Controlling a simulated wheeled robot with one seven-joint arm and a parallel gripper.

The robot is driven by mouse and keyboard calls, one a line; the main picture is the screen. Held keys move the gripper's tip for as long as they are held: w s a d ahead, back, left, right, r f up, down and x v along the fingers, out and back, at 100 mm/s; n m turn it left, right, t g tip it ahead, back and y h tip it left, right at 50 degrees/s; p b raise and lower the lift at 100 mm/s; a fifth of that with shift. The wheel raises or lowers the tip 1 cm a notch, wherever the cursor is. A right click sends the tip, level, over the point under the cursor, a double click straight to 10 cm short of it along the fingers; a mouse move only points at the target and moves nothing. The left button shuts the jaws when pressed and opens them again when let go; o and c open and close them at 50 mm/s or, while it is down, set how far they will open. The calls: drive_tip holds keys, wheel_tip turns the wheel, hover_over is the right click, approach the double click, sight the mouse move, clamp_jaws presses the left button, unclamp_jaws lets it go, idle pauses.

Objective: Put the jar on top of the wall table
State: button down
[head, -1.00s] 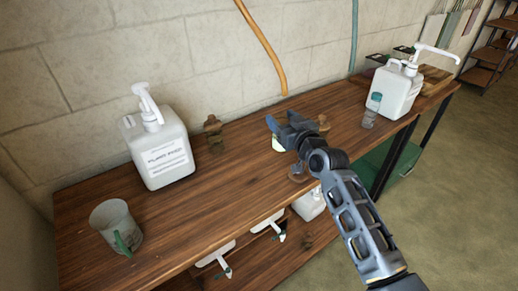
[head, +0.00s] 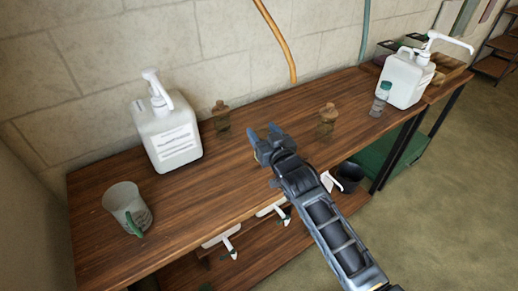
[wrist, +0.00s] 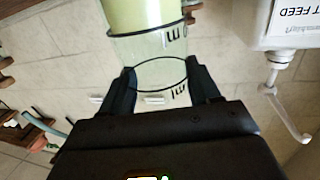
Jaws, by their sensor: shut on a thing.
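My gripper (head: 264,138) is over the wooden wall table (head: 230,192), near the middle of its length. It also shows in the wrist view (wrist: 160,78), shut on a clear jar (wrist: 148,46) with pale yellow-green contents and dark printed marks. One finger is on each side of the jar. In the head view the jar is hidden by my gripper and wrist. I cannot tell how far above the tabletop it is held.
Bare wood lies between the amber jars.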

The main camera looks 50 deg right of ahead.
drive_tip(key=shift+w+a+f+b, duration=0.2)
drive_tip(key=shift+a+f+b, duration=0.25)
drive_tip(key=shift+a, duration=0.25)
drive_tip(key=shift+f+b, duration=0.45)
drive_tip(key=shift+f, duration=1.45)
drive_tip(key=shift+f, duration=0.1)
drive_tip(key=shift+f, duration=0.1)
drive_tip(key=shift+c, duration=1.2)
unclamp_jaws()
drive_tip(key=b+v, duration=0.1)
drive_tip(key=v, duration=1.1)
drive_tip(key=shift+b, duration=0.4)
